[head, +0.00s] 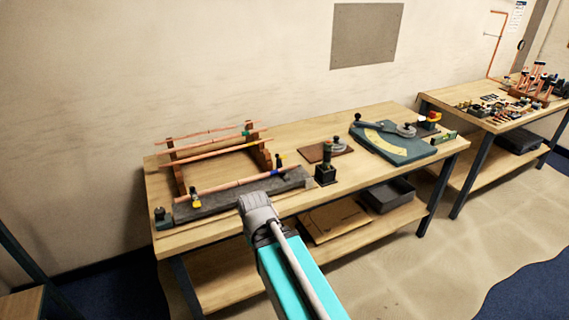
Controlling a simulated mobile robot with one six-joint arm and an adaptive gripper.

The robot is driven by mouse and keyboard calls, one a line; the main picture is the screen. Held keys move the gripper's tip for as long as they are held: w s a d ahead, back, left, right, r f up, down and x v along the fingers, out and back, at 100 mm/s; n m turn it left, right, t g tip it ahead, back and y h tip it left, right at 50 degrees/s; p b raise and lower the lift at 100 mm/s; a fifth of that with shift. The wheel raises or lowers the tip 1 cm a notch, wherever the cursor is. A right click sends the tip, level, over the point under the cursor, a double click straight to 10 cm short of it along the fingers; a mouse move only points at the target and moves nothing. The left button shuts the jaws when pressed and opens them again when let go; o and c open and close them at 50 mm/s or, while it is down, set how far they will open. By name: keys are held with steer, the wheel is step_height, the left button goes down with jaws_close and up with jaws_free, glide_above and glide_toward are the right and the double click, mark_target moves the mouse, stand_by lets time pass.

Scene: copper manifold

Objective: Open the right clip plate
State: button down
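A long dark grey fixture (222,203) lies along the front left of the workbench with a copper pipe (232,184) across it. A clamp with a dark upright handle (281,161) stands at the fixture's right end, by a blue band on the pipe. I cannot tell from here whether its plate is open or shut. A clamp with a yellow part (195,200) sits toward the left end. My arm reaches up from the bottom, and its grey end section covers part of the fixture's front edge. No gripper fingers can be made out.
A wooden rack (176,166) holding copper pipes stands behind the fixture. To the right are a black block with a knob (325,174), a brown pad (318,152) and a blue-green bending plate (402,150). A dark tray (388,194) sits on the lower shelf. A second bench (468,121) stands farther right.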

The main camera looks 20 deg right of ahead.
steer(key=shift+w+a+f, duration=0.1)
steer(key=w+f+m+t+y+b, duration=0.3)
steer(key=w+m+b, duration=0.25)
steer(key=w, duration=0.45)
steer(key=m+t+h+b, duration=0.2)
steer(key=m+t+b, duration=1.1)
steer(key=m, duration=1.7)
glide_toward(280, 160)
steer(key=s+p, duration=0.1)
steer(key=s, duration=0.2)
steer(key=shift+s+t, duration=0.1)
steer(key=shift+t, duration=0.3)
steer(key=shift+w+a+f+b, duration=0.1)
steer(key=shift+w+f+b, duration=0.1)
steer(key=shift+w, duration=1.45)
steer(key=shift+w+f+b, duration=0.15)
steer(key=shift+w, duration=1.5)
steer(key=shift+w+a+f+b, duration=0.1)
steer(key=shift+w+f+b, duration=0.1)
steer(key=shift+w, duration=1.45)
